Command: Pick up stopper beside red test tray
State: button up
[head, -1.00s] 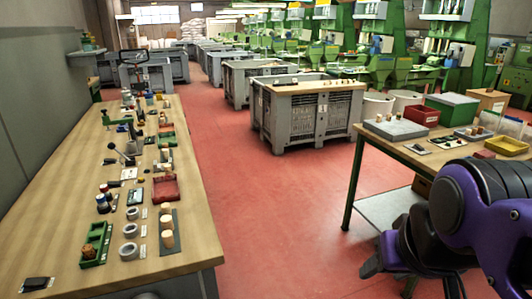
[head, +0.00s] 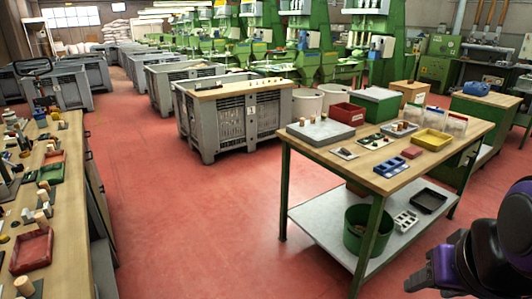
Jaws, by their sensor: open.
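A shallow red tray (head: 32,250) lies on the left wooden bench, at the left edge of the head view. More corks (head: 42,217) stand just behind the tray. On the right table is a deeper red box (head: 346,114), with corks on a grey block beside it. I cannot tell from a label which one is the test tray. My gripper (head: 420,283) shows at the lower right, dark-tipped, open and empty, far from both red trays.
The right table (head: 395,180) has green legs and a lower shelf with a green bucket (head: 368,230). It also carries a yellow tray (head: 433,143) and a blue rack (head: 391,167). Grey crates (head: 232,120) stand behind. Red floor between bench and table is clear.

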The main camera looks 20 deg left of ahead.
aim_at(41, 218)
jog(key=i+l+u, duration=0.1)
jog(key=i+u, duration=0.3)
jog(key=i+l+u, duration=0.2)
jog(key=i+u, duration=0.15)
jog(key=i+j+u, duration=0.1)
jog(key=i+u, duration=0.85)
jog(key=i+l+u, duration=0.1)
jog(key=i+u, duration=0.3)
jog(key=i+l+u, duration=0.2)
jog(key=i+u, duration=0.25)
jog(key=l, duration=0.2)
jog(key=u, duration=0.2)
jog(key=i+l+u, duration=0.25)
jog(key=i, duration=0.25)
